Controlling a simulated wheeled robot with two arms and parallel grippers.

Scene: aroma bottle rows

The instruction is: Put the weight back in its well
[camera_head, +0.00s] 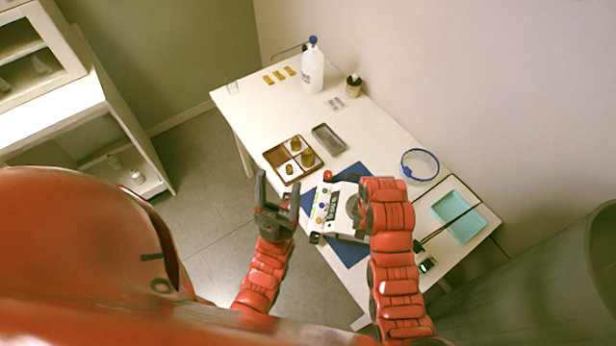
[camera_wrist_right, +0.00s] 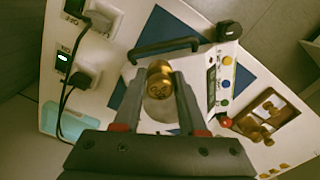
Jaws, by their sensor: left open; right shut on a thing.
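A brass weight (camera_wrist_right: 159,82) is held between the fingertips of my right gripper (camera_wrist_right: 160,92), above the pale round pan of the scale. In the head view my right arm hides this gripper and the weight. The brown weight box (camera_head: 268,154) lies on the table, left of the scale, with several square wells. Brass weights stand in three wells, and the left well looks empty. The box also shows at the right of the right wrist view (camera_wrist_right: 281,99). My left gripper (camera_head: 277,194) is open and empty, in front of the box.
The white scale (camera_head: 341,203) with coloured buttons rests on a blue mat (camera_head: 350,254).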

